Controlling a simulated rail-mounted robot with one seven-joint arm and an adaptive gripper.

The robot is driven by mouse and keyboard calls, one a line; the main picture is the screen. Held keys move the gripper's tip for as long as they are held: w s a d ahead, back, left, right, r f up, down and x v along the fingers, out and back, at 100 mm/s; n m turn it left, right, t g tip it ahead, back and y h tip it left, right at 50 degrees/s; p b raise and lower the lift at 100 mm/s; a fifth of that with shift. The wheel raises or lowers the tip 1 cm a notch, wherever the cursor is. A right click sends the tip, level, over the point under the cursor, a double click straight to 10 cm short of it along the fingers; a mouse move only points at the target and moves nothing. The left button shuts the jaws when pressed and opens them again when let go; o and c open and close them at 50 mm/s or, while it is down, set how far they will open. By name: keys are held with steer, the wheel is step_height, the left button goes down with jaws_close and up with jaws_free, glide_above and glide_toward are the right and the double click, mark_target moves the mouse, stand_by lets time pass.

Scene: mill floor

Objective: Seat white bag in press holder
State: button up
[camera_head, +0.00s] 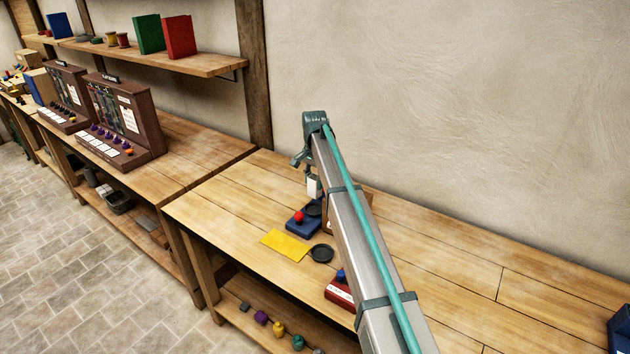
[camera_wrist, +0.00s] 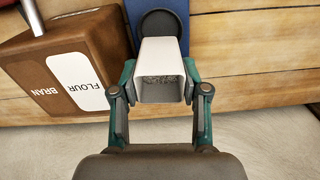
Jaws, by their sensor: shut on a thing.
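My gripper (camera_head: 313,177) is shut on the white bag (camera_head: 314,187) and holds it above the workbench. In the wrist view my gripper (camera_wrist: 160,92) has a finger on each side of the white bag (camera_wrist: 163,54). The bag's open end shows grey speckled contents. A blue base (camera_head: 296,227) with a red ball and a dark round part (camera_head: 314,208) stands just below the bag; this appears to be the press. In the wrist view the dark round part (camera_wrist: 160,22) lies beyond the bag on the blue base (camera_wrist: 174,5). Contact between them cannot be told.
A brown box (camera_wrist: 95,32) labelled FLOUR and BRAN, with a metal lever (camera_wrist: 33,15), stands close beside the bag. A yellow sheet (camera_head: 284,245), a black dish (camera_head: 321,253) and a red box (camera_head: 339,293) lie nearer on the bench. The bench's right side is mostly clear.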

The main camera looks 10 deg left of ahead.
mark_target(314, 196)
steer(key=shift+f+b, duration=1.25)
steer(key=shift+f, duration=1.7)
steer(key=shift+f, duration=0.7)
steer(key=o, duration=1)
steer(key=shift+r, duration=0.1)
steer(key=shift+r+p, duration=2.45)
steer(key=shift+r, duration=3.05)
steer(key=shift+a+f, duration=0.1)
